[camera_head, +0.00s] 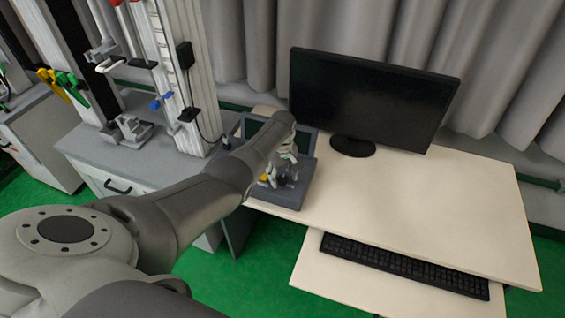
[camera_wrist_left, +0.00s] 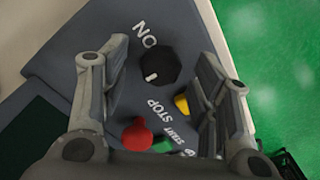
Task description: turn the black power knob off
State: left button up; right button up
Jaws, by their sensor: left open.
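The black power knob (camera_wrist_left: 157,66) sits on a dark grey control panel (camera_wrist_left: 115,40) in the left wrist view. A white mark shows on the knob's lower left edge, and white lettering is printed beside it. My left gripper (camera_wrist_left: 155,85) is open, with one finger on each side of the knob and a gap to both. In the head view my left gripper (camera_head: 284,172) is over the grey control box (camera_head: 290,197) on the desk's left end; my arm hides part of the box, and the knob is hard to make out there. My right gripper is not in view.
On the panel near the knob are a red button (camera_wrist_left: 136,138), a yellow one (camera_wrist_left: 181,103) and a green one (camera_wrist_left: 165,146). A monitor (camera_head: 370,98) and a keyboard (camera_head: 400,264) are to the right. The desk's right part is clear. A tower stands left.

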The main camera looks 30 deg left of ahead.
aim_at(282, 178)
pick_arm(q)
notch_tip(282, 178, up, 12)
jog(key=shift+f, duration=0.25)
dwell(0.3)
jog(key=shift+f, duration=0.1)
dwell(0.3)
